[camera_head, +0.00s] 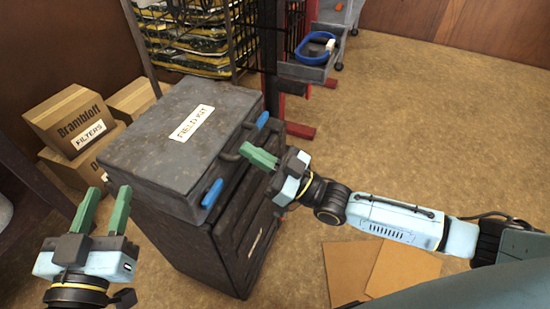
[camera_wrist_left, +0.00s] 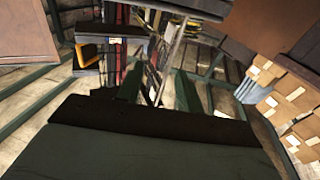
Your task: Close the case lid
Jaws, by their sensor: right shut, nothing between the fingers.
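The dark grey case (camera_head: 205,205) labelled FIELD KIT sits on top of a dark cabinet (camera_head: 215,260) in the head view. Its lid (camera_head: 165,140) lies flat over the case body. Two blue latches stick out at its front edge, a near latch (camera_head: 212,193) and a far latch (camera_head: 262,120), with a dark handle between them. My right gripper (camera_head: 262,158) is shut and empty, with its green fingers close to the handle and front edge; I cannot tell whether they touch. My left gripper (camera_head: 105,210) is open and empty, left of the case. It also shows in the left wrist view (camera_wrist_left: 158,88).
Cardboard boxes (camera_head: 70,118) are stacked at the left. A wire rack (camera_head: 195,40) stands behind the case. Flat cardboard (camera_head: 400,270) lies on the floor at right. The floor further right is open.

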